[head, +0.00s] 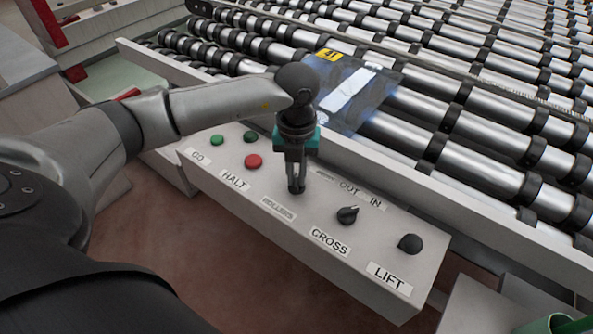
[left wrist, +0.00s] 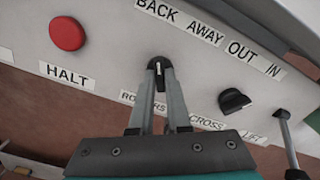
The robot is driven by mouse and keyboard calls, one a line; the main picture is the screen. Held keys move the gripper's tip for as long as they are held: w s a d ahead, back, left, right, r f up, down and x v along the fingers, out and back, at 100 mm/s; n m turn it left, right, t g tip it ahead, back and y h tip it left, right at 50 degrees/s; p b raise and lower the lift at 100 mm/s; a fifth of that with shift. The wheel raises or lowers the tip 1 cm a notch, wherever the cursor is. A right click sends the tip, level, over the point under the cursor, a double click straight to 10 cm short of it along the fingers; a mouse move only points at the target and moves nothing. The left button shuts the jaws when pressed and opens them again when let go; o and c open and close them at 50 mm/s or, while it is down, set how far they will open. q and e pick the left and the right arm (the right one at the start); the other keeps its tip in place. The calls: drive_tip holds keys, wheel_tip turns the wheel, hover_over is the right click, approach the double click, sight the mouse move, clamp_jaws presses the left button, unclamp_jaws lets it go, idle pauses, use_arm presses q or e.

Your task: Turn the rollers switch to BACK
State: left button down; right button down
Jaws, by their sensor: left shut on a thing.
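The rollers switch (left wrist: 159,66) is a small black knob with a white pointer line, on the grey control panel (head: 222,178). In the left wrist view its line stands about upright in the picture, towards the BACK label (left wrist: 158,12); the AWAY label (left wrist: 205,33) is to the right. My left gripper (head: 297,188) reaches down over the panel, and its fingertips (left wrist: 160,74) are shut on the knob from both sides. In the head view the gripper hides most of the knob, above the ROLLERS label (head: 278,208). My right gripper is not in view.
The red HALT button (head: 253,161) and green buttons (head: 217,140) are left of the gripper.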

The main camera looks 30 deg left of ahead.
sight(296, 180)
use_arm(q)
drive_tip(key=shift+n, duration=0.6)
drive_tip(key=c, duration=0.9)
unclamp_jaws()
wheel_tip(296, 180, up, 15)
drive_tip(key=shift+r+p, duration=0.15)
drive_tip(key=shift+p, duration=0.75)
